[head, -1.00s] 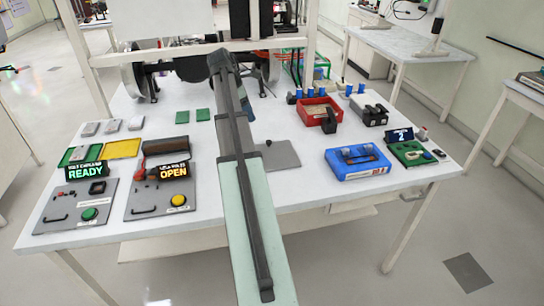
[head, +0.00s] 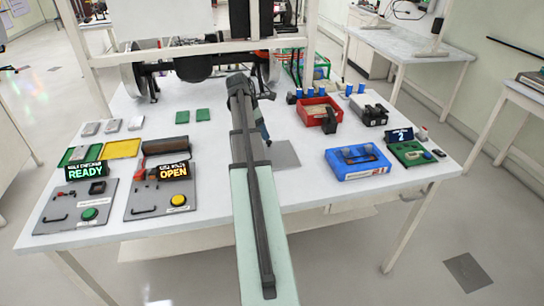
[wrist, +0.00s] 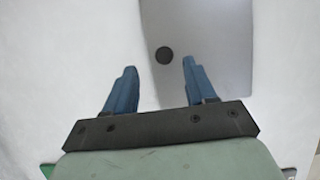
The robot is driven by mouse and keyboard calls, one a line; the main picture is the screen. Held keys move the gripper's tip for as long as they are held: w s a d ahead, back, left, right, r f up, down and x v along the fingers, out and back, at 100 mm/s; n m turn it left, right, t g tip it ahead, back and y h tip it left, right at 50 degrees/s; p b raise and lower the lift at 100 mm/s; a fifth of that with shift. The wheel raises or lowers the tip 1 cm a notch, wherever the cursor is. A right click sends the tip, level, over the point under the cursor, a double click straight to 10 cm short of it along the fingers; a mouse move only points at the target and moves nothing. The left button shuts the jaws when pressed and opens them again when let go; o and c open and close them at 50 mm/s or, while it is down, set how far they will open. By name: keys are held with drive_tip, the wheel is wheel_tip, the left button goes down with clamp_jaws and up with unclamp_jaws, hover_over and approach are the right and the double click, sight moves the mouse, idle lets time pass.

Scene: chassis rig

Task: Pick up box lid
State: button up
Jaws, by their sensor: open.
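A flat grey plate (wrist: 215,75) with a dark round knob or spot (wrist: 164,55) lies on the white table. It looks like the box lid, but I cannot tell for sure. In the head view the grey plate (head: 285,154) lies mid-table, partly hidden by my arm. In the wrist view my gripper (wrist: 159,66) is open and empty, its two blue fingers apart. The dark spot shows between and just beyond the fingertips; I cannot tell the height between them. In the head view only a bit of my gripper shows beside the arm.
A blue bin (head: 357,164), a red bin (head: 318,112) and a green board (head: 410,153) stand right. Two grey panels with lit signs, READY (head: 86,171) and OPEN (head: 174,172), stand left. A wheeled chassis (head: 190,65) is at the back.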

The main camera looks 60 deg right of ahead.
sight(269, 141)
drive_tip(key=x, duration=0.4)
drive_tip(key=shift+s+a+f, duration=0.15)
drive_tip(key=shift+s+f, duration=0.15)
drive_tip(key=shift+f, duration=0.1)
drive_tip(key=shift+c, duration=0.2)
clamp_jaws()
